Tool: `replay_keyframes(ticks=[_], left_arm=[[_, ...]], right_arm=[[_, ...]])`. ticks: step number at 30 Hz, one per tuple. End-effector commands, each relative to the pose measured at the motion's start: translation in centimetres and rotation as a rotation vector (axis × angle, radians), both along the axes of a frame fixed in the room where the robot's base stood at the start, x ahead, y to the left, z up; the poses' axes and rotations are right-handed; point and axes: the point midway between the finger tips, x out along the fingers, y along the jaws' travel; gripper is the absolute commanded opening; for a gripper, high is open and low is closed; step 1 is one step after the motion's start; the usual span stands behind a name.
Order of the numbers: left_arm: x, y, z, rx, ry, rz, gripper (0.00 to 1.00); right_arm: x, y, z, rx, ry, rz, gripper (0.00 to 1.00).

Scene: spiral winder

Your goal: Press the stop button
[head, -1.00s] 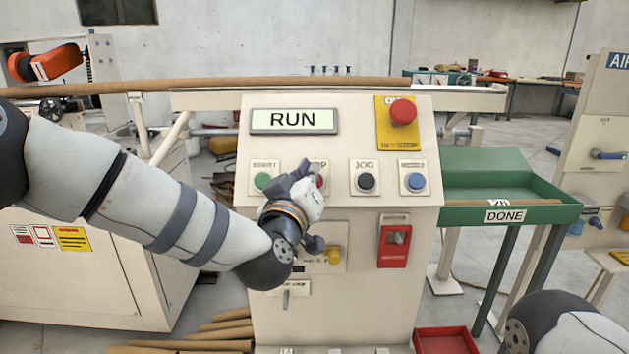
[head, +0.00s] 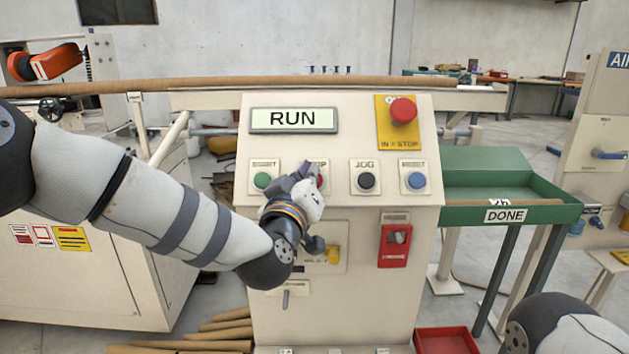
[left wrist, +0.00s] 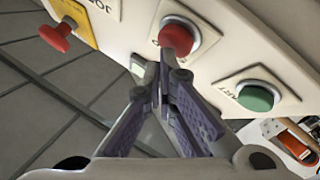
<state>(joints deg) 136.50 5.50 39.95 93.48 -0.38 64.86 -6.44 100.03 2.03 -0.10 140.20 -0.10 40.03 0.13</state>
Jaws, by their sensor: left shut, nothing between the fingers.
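The red stop button (head: 320,181) sits on a white plate on the cream control panel, partly hidden behind my left gripper (head: 306,168). The left gripper is shut and empty, with its fingertips at the button. In the left wrist view the button (left wrist: 202,31) is a red dome, and the fingertips of my left gripper (left wrist: 175,40) overlap its lower left part. They look touching or nearly so; I cannot tell if the button is pushed in. The display (head: 293,120) above reads RUN. My right gripper is not in view.
The green start button (head: 263,180) is left of the stop button; the black jog button (head: 366,182) and a blue button (head: 416,181) are to the right. A red mushroom button (head: 403,110) on a yellow plate is at upper right. A yellow knob (head: 334,255) sits below.

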Motion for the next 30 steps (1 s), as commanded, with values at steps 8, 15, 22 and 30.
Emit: replay_keyframes(ticks=[8,15,22,30], left_arm=[[0.0,0.0,0.08,0.0,-0.001,0.0,0.0],[0.21,-0.01,-0.14,0.001,-0.002,0.0,0.0],[0.43,0.0,-0.3,0.001,-0.002,0.0,0.0],[0.68,-0.01,-0.53,0.001,-0.002,0.0,0.0]], right_arm=[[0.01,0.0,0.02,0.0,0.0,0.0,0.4],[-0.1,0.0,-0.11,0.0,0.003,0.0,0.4],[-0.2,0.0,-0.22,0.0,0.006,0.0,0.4],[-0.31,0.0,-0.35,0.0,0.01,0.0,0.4]])
